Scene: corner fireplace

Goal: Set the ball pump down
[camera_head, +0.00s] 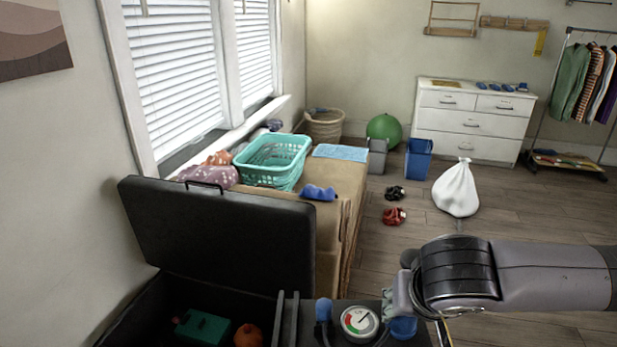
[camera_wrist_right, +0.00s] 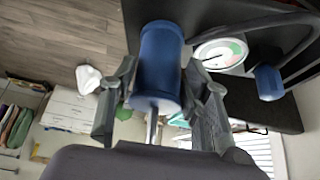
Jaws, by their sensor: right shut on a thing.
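The ball pump has a round white, green and red gauge (camera_head: 358,321) and blue grips at the bottom of the head view. My right gripper (camera_head: 397,308) is shut on one blue grip (camera_head: 403,328). In the right wrist view this grip (camera_wrist_right: 160,62) sits between the two fingers, with the gauge (camera_wrist_right: 222,53) and the other grip (camera_wrist_right: 267,83) beside it. The pump's lower part is cut off, so I cannot tell whether it touches anything beneath. My left gripper is not in view.
An open black box (camera_head: 130,316) with its lid (camera_head: 220,233) up holds a green case and an orange item. A tan bench (camera_head: 338,183) bears a turquoise basket (camera_head: 272,160). A white bag (camera_head: 457,188) and red and black items lie on the floor, with bare floor between.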

